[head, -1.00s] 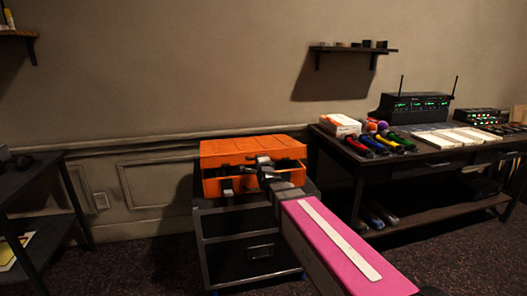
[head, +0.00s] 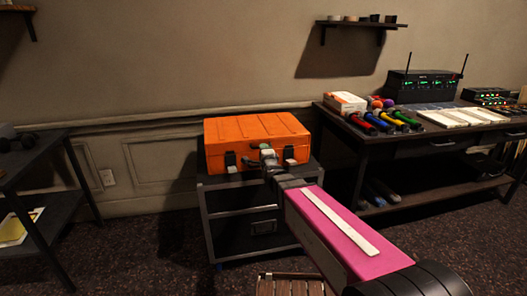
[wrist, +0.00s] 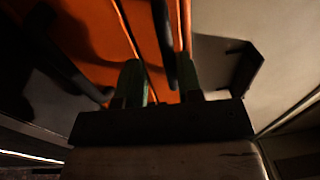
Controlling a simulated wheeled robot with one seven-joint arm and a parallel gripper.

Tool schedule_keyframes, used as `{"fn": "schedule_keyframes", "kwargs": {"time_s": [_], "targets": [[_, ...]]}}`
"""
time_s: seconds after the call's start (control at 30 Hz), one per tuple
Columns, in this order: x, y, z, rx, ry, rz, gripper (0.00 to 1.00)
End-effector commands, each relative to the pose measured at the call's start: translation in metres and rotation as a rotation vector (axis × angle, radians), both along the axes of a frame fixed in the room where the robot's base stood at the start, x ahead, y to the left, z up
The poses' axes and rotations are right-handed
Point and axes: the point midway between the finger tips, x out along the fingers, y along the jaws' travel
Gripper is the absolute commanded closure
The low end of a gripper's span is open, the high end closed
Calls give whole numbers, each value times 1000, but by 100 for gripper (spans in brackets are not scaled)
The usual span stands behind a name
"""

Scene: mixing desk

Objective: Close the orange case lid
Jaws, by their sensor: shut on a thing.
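The orange case (head: 222,143) sits on top of the dark cart in the head view. Its lid (head: 255,128) lies down flat over the base, with no open gap visible at the front. My gripper (head: 268,156) is at the front middle of the case, shut on the lid at its front edge. It covers part of the front between the dark latches. In the wrist view the two fingers (wrist: 158,75) reach to the orange surface (wrist: 90,35), with a dark bar close between them. The exact point of grip is dim and partly hidden.
A desk (head: 400,140) with coloured microphones (head: 385,122) and a radio receiver (head: 422,84) stands close on the right. A dark shelf table (head: 40,160) stands at the left. A wooden stool top (head: 290,286) shows at the bottom.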

Motion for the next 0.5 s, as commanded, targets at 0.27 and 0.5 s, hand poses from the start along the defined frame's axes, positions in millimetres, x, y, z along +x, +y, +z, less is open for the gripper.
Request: {"fn": "schedule_keyframes", "kwargs": {"time_s": [0.27,0.5], "targets": [[-2,-1,-11,-3,41,2,62],[-3,-1,-9,-5,38,3,62]]}}
